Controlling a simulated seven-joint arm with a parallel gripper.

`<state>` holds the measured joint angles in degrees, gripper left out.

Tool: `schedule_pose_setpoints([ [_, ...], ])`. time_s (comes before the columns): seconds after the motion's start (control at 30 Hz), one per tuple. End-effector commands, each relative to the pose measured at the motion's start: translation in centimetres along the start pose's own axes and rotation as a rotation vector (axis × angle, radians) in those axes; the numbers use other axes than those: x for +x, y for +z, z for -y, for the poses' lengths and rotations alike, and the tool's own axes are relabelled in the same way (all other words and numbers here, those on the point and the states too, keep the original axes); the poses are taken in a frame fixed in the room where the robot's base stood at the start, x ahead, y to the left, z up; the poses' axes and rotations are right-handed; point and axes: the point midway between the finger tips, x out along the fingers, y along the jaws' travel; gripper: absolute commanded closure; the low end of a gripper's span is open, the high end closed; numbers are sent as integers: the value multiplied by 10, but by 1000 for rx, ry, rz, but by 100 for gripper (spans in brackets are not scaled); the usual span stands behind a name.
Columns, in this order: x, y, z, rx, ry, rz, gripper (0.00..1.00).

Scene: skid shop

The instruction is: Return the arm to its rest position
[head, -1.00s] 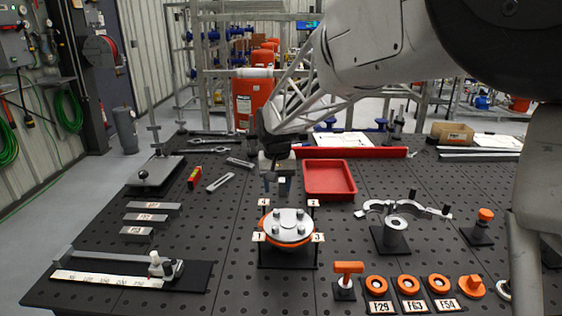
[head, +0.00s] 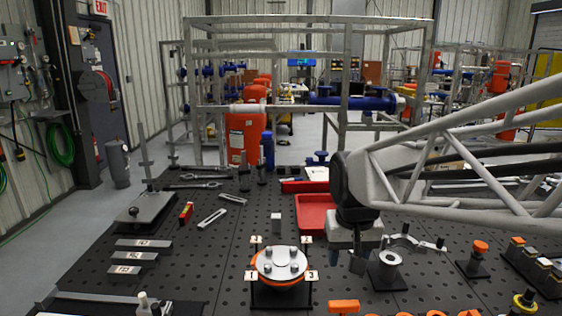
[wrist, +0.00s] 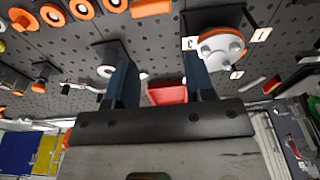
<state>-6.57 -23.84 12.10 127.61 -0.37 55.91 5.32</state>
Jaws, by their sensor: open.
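My gripper (head: 358,264) hangs from the arm at the right of centre in the head view, pointing down above the table. It is to the right of the round flange (head: 281,263) and in front of the red tray (head: 312,214), partly covering the tray. In the wrist view, the two dark fingers of my gripper (wrist: 158,62) stand apart with nothing between them. The flange, with a grey top and orange rim, also shows in the wrist view (wrist: 222,46), beyond the right finger.
A stand with a grey ring (head: 388,260) is close to the right of my gripper. A small grey block (head: 276,222) stands behind the flange. Grey bars (head: 140,243) and a levelled plate (head: 147,209) lie left.

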Motion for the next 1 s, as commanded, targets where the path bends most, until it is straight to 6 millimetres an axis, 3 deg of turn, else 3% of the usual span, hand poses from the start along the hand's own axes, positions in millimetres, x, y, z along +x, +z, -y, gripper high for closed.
schedule_pose_setpoints([
  [0.3,-3,93,-35,27,11,-54,51],
  [0.5,4,137,-46,39,18,-78,51],
  [0.7,8,155,-51,43,21,-89,51],
  [1.0,8,157,-51,43,22,-89,51],
])
